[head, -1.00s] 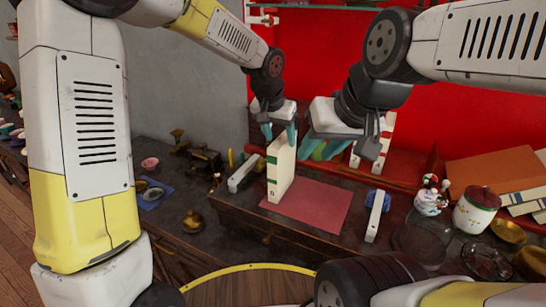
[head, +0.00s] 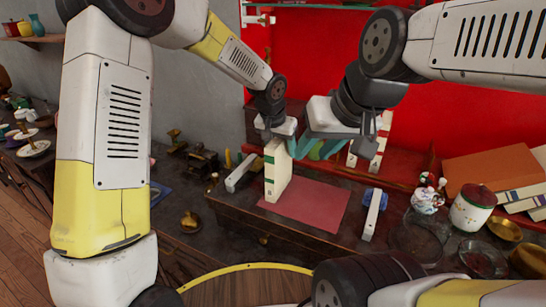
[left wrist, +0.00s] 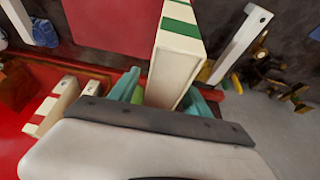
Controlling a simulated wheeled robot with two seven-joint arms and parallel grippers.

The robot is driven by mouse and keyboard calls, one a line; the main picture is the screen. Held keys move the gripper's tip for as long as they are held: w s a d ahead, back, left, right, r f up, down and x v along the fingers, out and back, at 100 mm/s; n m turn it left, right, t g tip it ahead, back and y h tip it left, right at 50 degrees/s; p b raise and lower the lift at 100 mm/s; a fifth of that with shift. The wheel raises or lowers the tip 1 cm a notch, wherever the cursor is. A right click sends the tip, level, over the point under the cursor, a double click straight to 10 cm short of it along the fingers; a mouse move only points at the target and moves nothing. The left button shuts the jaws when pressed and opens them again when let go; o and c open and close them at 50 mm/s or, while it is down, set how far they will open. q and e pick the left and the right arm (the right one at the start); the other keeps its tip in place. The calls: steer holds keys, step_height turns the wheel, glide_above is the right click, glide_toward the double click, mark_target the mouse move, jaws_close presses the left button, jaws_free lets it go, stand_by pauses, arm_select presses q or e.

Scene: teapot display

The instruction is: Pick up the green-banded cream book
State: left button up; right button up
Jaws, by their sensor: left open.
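The cream book with green bands (head: 272,178) stands upright at the left edge of a red mat. In the left wrist view, the book (left wrist: 176,62) rises between the teal fingers of my left gripper (left wrist: 165,95). In the head view, my left gripper (head: 280,142) is open over the book's top, with a finger to each side. The wrist view shows a gap on the left of the book; contact on the right is unclear. My right gripper (head: 317,150) is beside it on the right, with its teal fingers apart and no book between them.
The red mat (head: 310,205) is bare right of the book. Pale bars stand left (head: 240,172) and right (head: 372,215) of it. A red-banded cream book (head: 381,148) is behind my right gripper. A lidded jar (head: 473,210) and figurine (head: 428,197) are farther right.

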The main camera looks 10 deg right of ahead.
arm_select(q)
steer(key=shift+f, duration=0.25)
steer(key=shift+c, duration=0.5)
jaws_close()
steer(key=shift+r, duration=0.1)
stand_by(1.0)
